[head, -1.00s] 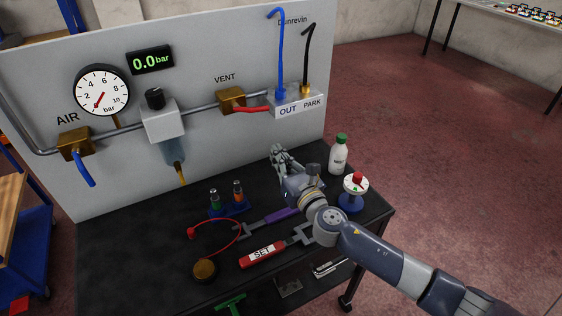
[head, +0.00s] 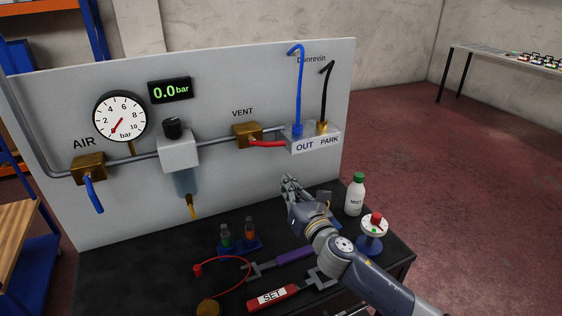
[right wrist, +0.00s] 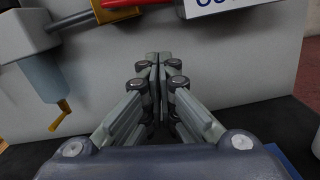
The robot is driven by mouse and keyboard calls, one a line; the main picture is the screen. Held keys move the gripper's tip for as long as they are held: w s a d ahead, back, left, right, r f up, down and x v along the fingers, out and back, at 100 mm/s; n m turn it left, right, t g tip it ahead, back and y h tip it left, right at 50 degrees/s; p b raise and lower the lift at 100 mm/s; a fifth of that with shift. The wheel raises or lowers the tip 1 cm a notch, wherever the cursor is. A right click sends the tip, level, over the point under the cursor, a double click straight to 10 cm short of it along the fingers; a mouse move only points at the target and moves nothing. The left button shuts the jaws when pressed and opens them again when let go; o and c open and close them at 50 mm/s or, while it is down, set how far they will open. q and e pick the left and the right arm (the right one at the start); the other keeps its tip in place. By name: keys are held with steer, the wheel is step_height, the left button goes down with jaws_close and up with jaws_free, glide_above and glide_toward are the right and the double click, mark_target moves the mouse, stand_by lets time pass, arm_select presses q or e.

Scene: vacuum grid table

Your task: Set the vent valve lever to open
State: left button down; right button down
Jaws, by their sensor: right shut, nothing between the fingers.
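The vent valve (head: 247,134) is a brass block on the grey pipe, under the word VENT on the upright panel. Its red lever (head: 268,143) points right, along the pipe, towards the OUT/PARK block. My right gripper (head: 288,180) is below the lever and in front of the panel, apart from the lever. In the right wrist view its fingers (right wrist: 158,58) are together and empty, facing the panel, with part of the red lever (right wrist: 130,3) at the top edge. My left gripper is not in view.
The OUT/PARK block (head: 317,138) with blue and black hoses sits right of the lever. The filter bowl (head: 186,181) hangs to the left. A white bottle (head: 355,195), a blue stand with a red knob (head: 371,238) and a SET-marked tool (head: 273,296) are on the black table.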

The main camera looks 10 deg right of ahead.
steer(key=w+a+r+p, duration=0.1)
steer(key=w+r+p, duration=0.1)
steer(key=w+r, duration=0.2)
steer(key=shift+w+p, duration=0.3)
steer(key=shift+w, duration=0.5)
steer(key=shift+a, duration=0.1)
steer(key=shift+r, duration=0.15)
steer(key=shift+w+d+r+n+p, duration=0.2)
steer(key=shift+r+n+p, duration=0.35)
steer(key=shift+p, duration=0.2)
